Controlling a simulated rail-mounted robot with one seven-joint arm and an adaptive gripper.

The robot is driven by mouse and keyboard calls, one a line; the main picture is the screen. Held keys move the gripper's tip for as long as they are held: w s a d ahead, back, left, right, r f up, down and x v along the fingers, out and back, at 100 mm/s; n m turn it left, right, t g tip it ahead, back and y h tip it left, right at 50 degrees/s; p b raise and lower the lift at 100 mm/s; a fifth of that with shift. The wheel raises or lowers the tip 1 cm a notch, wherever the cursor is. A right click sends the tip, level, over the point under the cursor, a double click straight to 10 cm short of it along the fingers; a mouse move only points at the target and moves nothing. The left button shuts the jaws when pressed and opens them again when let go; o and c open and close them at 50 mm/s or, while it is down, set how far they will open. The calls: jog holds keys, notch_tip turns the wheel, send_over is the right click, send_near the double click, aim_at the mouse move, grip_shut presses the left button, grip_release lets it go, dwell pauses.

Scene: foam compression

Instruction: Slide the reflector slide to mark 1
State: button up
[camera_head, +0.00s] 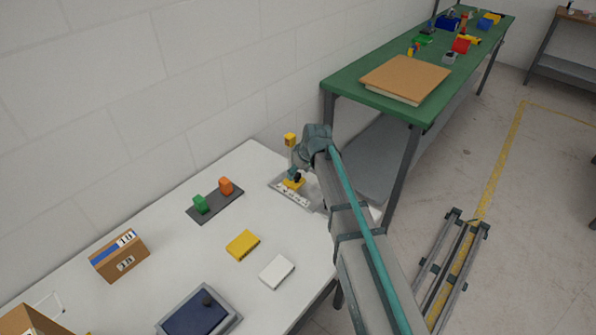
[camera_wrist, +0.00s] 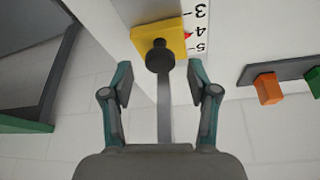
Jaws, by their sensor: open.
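The reflector slide is a yellow block (camera_wrist: 151,33) with a black knob (camera_wrist: 159,55) on a grey rail (camera_wrist: 163,108), seen in the wrist view. A white scale (camera_wrist: 203,12) beside it shows 3, 4 and 5. A red pointer (camera_wrist: 189,35) lies close to the 4; mark 1 is out of the wrist view. My gripper (camera_wrist: 160,80) is open, its fingers on either side and just short of the knob, with no contact visible. In the head view the slide (camera_head: 292,184) sits on its plate at the white table's far end, partly hidden by my gripper (camera_head: 295,170).
A dark plate with green (camera_head: 200,204) and orange (camera_head: 226,186) blocks lies left of the rail. A yellow block (camera_head: 243,245), a white block (camera_head: 277,271), a cardboard box (camera_head: 120,256) and a blue pad (camera_head: 195,315) are nearer. A green bench (camera_head: 350,82) stands beyond.

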jog(key=shift+w+a+f, duration=0.15)
jog(key=shift+f, duration=0.45)
jog(key=shift+c, duration=0.3)
grip_shut()
